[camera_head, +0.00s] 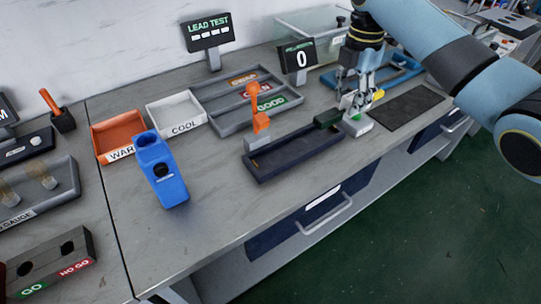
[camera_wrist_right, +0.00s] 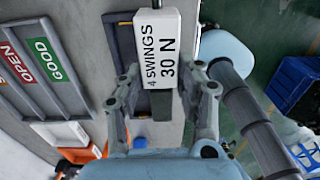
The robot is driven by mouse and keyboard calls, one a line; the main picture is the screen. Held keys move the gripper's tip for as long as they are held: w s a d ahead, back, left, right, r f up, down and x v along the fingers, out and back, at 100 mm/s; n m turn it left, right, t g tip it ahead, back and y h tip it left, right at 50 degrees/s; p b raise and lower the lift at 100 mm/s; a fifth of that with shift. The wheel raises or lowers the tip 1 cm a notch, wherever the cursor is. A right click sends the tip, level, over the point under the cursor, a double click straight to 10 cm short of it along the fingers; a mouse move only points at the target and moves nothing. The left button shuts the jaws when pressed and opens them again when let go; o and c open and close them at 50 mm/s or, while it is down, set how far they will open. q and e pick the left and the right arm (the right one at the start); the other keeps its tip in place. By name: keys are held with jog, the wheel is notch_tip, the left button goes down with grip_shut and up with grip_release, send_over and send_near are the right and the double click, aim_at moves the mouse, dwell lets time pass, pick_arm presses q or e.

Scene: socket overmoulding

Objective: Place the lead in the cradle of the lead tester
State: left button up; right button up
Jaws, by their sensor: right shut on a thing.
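The lead tester is a long dark tray (camera_head: 283,163) on the bench with an orange lever (camera_head: 259,108). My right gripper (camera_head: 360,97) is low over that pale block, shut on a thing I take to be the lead. The fingers mostly hide it. In the right wrist view, the white block marked "4 SWINGS 30 N" (camera_wrist_right: 156,45) lies past the fingers, and a dark grey piece (camera_wrist_right: 163,106) shows between them. My left gripper is not in view.
Behind the tester stand grey trays marked OPEN and GOOD (camera_head: 222,128), a white COOL bin (camera_head: 176,116), an orange bin (camera_head: 112,142), a counter display (camera_head: 299,60) and a LEAD TEST display (camera_head: 209,31). A blue holder (camera_head: 165,178) stands left. The front bench (camera_head: 215,235) is clear.

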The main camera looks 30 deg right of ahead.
jog(key=shift+w+a+r, duration=0.3)
jog(key=shift+w+a, duration=0.15)
jog(key=shift+w, duration=0.05)
jog(key=w+a+f, duration=0.1)
jog(key=a+f, duration=0.1)
jog(key=a, duration=0.1)
jog(key=w+a+f, duration=0.1)
jog(key=a+f, duration=0.1)
jog(key=a, duration=0.1)
jog(key=w+a+f, duration=0.1)
jog(key=a+f, duration=0.1)
jog(key=a, duration=0.2)
jog(key=shift+w+f+p, duration=0.15)
jog(key=shift+f+p, duration=0.15)
jog(key=shift+a+f, duration=0.15)
jog(key=shift+f, duration=1.95)
jog(key=o, duration=0.7)
jog(key=shift+f, duration=0.15)
jog(key=o, duration=0.5)
notch_tip(320, 180, up, 12)
jog(key=shift+r, duration=0.2)
